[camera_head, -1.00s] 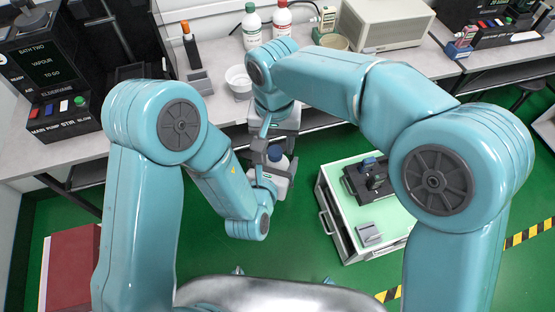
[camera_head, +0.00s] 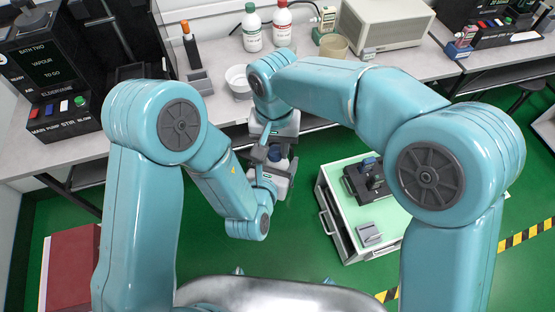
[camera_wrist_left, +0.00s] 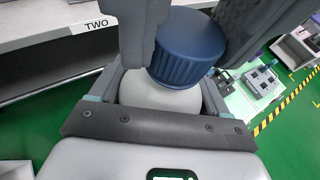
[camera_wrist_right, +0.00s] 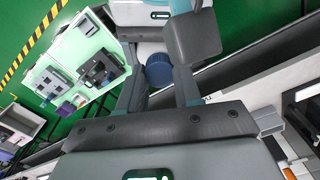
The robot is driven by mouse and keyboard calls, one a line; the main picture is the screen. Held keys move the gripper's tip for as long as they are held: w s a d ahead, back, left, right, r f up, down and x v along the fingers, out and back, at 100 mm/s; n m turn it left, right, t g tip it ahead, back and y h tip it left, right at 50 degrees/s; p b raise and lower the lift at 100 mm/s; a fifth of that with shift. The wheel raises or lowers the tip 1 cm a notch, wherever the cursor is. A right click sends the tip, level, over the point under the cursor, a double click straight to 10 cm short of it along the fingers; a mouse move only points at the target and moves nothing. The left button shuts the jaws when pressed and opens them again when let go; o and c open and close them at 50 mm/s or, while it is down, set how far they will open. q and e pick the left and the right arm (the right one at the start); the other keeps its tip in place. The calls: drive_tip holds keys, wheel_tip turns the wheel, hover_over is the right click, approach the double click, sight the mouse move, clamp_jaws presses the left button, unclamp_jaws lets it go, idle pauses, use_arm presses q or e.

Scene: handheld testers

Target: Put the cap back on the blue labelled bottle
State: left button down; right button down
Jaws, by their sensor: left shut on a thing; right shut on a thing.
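The white bottle (camera_wrist_left: 158,94) is upright between the fingers of my left gripper (camera_head: 268,183), which is shut on it. Its label is hidden. The blue ribbed cap (camera_wrist_left: 188,50) is at the bottle's top, slightly tilted and to the right in the left wrist view. I cannot tell whether it is seated. My right gripper (camera_head: 272,153) is shut on the cap, its dark fingers on either side. In the right wrist view the cap (camera_wrist_right: 158,70) is partly hidden by a finger. The bottle is held above the green floor, in front of the bench.
A green-topped drawer cart (camera_head: 350,221) stands to the right. On the bench (camera_head: 225,110) behind are a green-capped bottle (camera_head: 252,30), a red-capped bottle (camera_head: 282,25), a white bowl (camera_head: 238,79) and a beige instrument (camera_head: 385,25). A red box (camera_head: 70,268) is at lower left.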

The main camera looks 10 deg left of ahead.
drive_tip(key=c, duration=0.7)
unclamp_jaws()
drive_tip(key=shift+r, duration=0.1)
wheel_tip(320, 180, up, 12)
